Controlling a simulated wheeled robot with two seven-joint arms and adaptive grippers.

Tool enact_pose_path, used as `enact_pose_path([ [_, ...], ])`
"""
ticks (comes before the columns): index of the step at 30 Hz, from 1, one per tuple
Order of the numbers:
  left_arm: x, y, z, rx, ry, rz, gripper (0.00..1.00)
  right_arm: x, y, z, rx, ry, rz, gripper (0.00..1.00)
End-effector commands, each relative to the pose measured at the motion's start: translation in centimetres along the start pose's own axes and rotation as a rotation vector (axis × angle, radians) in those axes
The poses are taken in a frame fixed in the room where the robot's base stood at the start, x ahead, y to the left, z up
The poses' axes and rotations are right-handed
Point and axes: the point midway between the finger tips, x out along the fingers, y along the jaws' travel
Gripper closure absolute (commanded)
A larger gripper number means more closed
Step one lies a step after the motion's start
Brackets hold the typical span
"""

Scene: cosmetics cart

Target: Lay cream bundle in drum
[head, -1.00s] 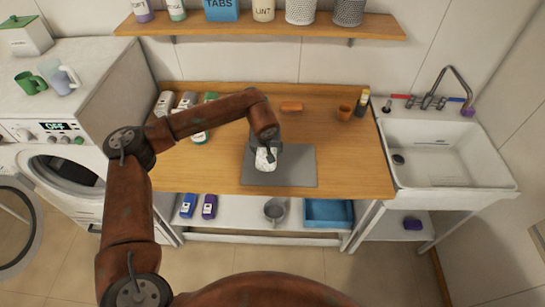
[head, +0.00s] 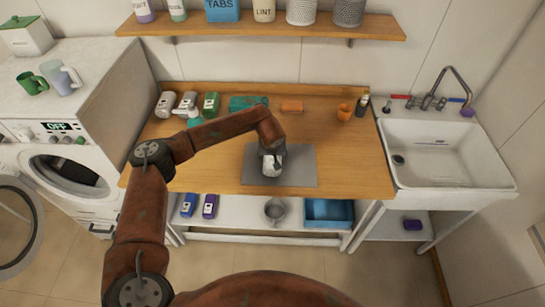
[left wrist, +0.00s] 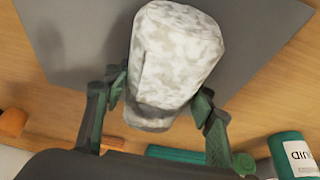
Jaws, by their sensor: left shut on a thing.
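The cream bundle (head: 271,168) is a pale, mottled roll over the grey mat (head: 300,170) on the wooden counter. My left gripper (head: 271,154) is shut on it from above. In the left wrist view the bundle (left wrist: 175,60) sits between the two green fingers of my left gripper (left wrist: 158,100). I cannot tell whether it still touches the mat. The drum (head: 68,172) is the dark round opening in the washing machine's front at the left. Its round door (head: 20,228) stands open to the left. My right gripper is not in view.
Bottles (head: 187,102) and a folded teal cloth (head: 248,102) stand or lie at the counter's back left. An orange block (head: 291,106) and orange cup (head: 345,111) are at the back. The white sink (head: 435,150) is at right. The counter right of the mat is clear.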

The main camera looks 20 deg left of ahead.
Motion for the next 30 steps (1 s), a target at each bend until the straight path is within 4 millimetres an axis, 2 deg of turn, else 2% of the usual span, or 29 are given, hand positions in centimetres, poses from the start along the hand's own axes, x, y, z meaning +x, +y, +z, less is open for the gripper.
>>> enact_pose_path([
  [2, 0.3, 0.0, 0.1, 0.0, 0.0, 0.0, 0.78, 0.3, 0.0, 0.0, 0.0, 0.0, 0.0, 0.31],
  [3, 0.3, 0.0, 0.1, 0.0, -0.001, -0.001, 0.47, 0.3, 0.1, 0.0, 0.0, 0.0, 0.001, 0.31],
  [10, 0.2, 0.0, 0.1, 0.0, -0.001, -0.001, 0.32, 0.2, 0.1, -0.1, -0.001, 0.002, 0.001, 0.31],
  [18, 0.2, 0.0, 0.1, 0.0, 0.0, -0.001, 0.31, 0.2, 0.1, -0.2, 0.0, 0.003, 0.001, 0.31],
  [22, -0.6, 0.0, -0.1, 0.0, 0.002, 0.001, 0.31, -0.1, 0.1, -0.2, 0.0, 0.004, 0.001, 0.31],
  [26, -2.6, 0.0, -0.1, 0.003, 0.003, 0.001, 0.31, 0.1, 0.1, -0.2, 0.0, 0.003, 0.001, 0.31],
  [30, -5.7, 0.0, -0.1, 0.003, 0.004, 0.001, 0.31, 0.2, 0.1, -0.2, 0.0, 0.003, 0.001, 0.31],
])
